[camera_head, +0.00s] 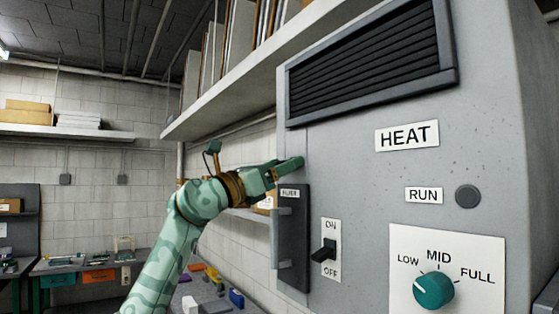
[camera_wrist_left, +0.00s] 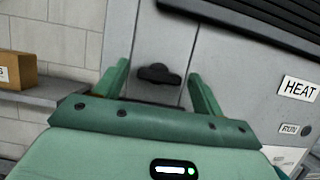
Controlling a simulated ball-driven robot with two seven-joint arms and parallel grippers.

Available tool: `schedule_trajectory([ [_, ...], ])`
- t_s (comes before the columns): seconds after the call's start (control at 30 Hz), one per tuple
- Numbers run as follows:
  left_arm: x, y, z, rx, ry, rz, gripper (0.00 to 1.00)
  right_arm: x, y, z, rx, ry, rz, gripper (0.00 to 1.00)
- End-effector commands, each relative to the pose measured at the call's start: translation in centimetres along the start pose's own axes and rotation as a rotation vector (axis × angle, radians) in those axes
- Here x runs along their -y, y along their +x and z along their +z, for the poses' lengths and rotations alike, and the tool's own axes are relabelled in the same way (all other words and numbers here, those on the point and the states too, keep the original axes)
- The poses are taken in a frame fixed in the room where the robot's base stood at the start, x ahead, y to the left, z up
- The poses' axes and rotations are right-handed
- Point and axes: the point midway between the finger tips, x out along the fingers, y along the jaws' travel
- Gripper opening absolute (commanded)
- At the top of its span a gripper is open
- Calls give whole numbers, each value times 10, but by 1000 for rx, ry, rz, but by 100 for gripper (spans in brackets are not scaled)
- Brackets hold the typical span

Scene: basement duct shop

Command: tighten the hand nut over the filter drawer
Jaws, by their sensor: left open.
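My left gripper (camera_head: 286,168) reaches the grey heater cabinet just above the dark filter drawer (camera_head: 293,245), which carries a small FILTER label. In the left wrist view the hand nut (camera_wrist_left: 158,74) is a black, winged knob on the cabinet face. It lies between the two green fingers of my left gripper (camera_wrist_left: 161,82), which are open with a gap on both sides of it. The nut's wings look roughly level, slightly tilted. In the head view the nut is hidden behind the gripper. My right gripper is not in view.
The cabinet has an ON/OFF switch (camera_head: 324,251), a teal dial (camera_head: 433,290), a round RUN button (camera_head: 467,196) and a louvred vent (camera_head: 370,65). A shelf (camera_head: 235,85) runs overhead. A cardboard box (camera_wrist_left: 17,70) stands left of the cabinet.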

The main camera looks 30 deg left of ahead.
Motion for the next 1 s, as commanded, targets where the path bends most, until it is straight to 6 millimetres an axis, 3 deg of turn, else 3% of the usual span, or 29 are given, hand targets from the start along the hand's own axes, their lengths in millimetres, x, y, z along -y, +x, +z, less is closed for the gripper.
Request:
schedule_trajectory([
  [0.27,0,2,0,0,1,0,69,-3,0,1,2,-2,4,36],
  [0.4,0,1,0,0,0,0,30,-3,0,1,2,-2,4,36],
  [0.43,0,1,0,0,0,0,24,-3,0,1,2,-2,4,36],
  [0.77,-1,1,0,-1,27,-10,24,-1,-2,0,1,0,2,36],
  [1.0,-2,2,1,-2,142,-57,24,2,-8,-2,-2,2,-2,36],
])
